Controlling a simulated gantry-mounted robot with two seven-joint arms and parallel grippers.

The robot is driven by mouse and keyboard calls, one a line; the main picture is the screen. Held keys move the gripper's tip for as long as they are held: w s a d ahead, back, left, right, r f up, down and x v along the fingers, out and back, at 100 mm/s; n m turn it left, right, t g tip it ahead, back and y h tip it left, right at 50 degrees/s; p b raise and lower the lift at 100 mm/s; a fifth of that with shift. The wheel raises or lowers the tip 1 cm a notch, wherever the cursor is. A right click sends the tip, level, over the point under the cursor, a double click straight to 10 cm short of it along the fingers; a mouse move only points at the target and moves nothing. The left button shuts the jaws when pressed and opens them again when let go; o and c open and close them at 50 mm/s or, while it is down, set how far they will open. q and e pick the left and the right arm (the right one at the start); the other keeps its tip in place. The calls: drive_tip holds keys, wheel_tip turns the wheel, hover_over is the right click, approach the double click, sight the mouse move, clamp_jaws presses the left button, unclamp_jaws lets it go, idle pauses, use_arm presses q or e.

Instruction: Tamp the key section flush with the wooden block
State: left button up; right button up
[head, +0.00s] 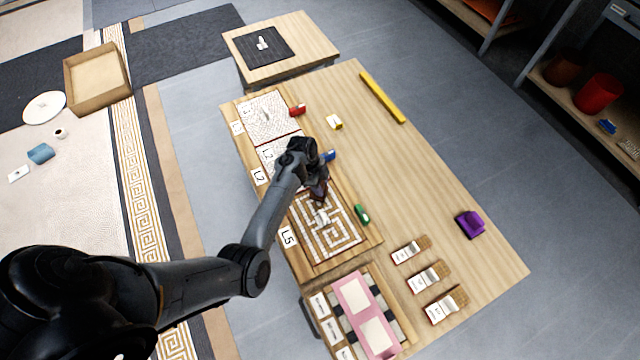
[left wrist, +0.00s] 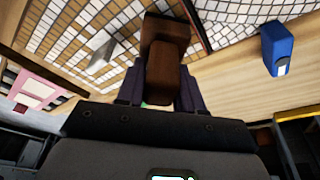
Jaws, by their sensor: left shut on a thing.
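My left gripper (head: 318,188) is over the far edge of the key-patterned mosaic section (head: 342,243) beside the "L5" label. In the left wrist view the gripper (left wrist: 160,95) is shut on a brown wooden block (left wrist: 165,52), its fingers on either side. The tan-and-white key section (left wrist: 60,35) lies beyond and left of the block in that view. I cannot tell whether the block touches it. A small pale object (head: 321,215) sits on the section and also shows in the left wrist view (left wrist: 101,47). My right gripper is not in view.
Other mosaic panels (head: 268,116) lie farther along the table, partly behind my arm. A purple object (head: 470,224) and yellow bar (head: 382,97) are at right.

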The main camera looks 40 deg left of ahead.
use_arm(q)
drive_tip(key=shift+f, duration=0.4)
idle(0.3)
idle(0.5)
drive_tip(key=shift+f, duration=0.1)
idle(0.8)
idle(0.5)
drive_tip(key=shift+p, duration=0.3)
wheel_tip(320, 180, up, 7)
drive_tip(key=p, duration=0.8)
idle(0.6)
